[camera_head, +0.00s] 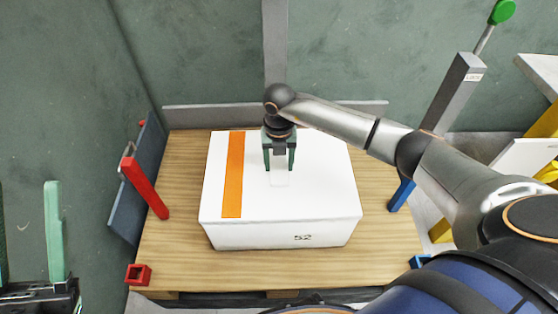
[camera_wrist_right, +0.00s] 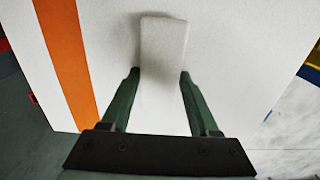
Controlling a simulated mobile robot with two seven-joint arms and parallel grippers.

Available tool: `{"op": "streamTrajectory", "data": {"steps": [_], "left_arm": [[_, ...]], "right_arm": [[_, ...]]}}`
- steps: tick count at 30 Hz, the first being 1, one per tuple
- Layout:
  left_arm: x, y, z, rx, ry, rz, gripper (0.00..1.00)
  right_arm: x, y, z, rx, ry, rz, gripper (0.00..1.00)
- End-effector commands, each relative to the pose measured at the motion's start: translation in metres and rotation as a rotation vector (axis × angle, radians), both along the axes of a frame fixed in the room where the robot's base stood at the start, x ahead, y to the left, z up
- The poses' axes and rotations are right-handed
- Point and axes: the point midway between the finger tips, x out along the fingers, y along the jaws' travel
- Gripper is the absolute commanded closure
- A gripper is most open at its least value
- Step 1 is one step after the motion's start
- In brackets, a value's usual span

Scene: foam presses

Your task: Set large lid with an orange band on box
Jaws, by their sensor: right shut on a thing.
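The large white lid (camera_head: 310,190) with an orange band (camera_head: 233,175) lies over the white box (camera_head: 270,236) marked 52, in the middle of the wooden table. Its edges line up closely with the box, and no clear gap shows between them. My right gripper (camera_head: 279,168) points down over the lid's middle, shut on its pale handle (camera_wrist_right: 163,45). In the right wrist view, its green fingers (camera_wrist_right: 159,75) stand on either side of the handle. The orange band (camera_wrist_right: 68,55) runs to the left there. My left gripper (camera_head: 28,235) is at the lower left edge, open and empty, partly cut off.
A red lever (camera_head: 148,187) stands to the left and a small red square holder (camera_head: 138,274) lies near the front left. A blue post (camera_head: 402,195) is to the right. A grey column (camera_head: 274,50) rises behind.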

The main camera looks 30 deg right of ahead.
Motion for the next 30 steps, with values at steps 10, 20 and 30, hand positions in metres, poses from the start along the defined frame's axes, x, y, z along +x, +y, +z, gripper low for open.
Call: {"op": "streamTrajectory", "data": {"steps": [10, 20, 30], "left_arm": [[-0.0024, -0.0014, 0.0012, 0.003, -0.016, -0.011, 0.51], [-0.0020, -0.0017, 0.0006, 0.003, -0.013, -0.011, 0.51], [-0.0011, -0.0017, 0.0004, 0.002, -0.009, -0.010, 0.51]], "right_arm": [[0.0002, 0.0001, -0.0033, 0.001, 0.000, 0.000, 0.95], [0.0001, 0.0000, -0.0032, 0.000, 0.000, 0.000, 0.09], [0.0002, -0.0001, -0.0011, 0.000, -0.001, 0.000, 0.04]]}}
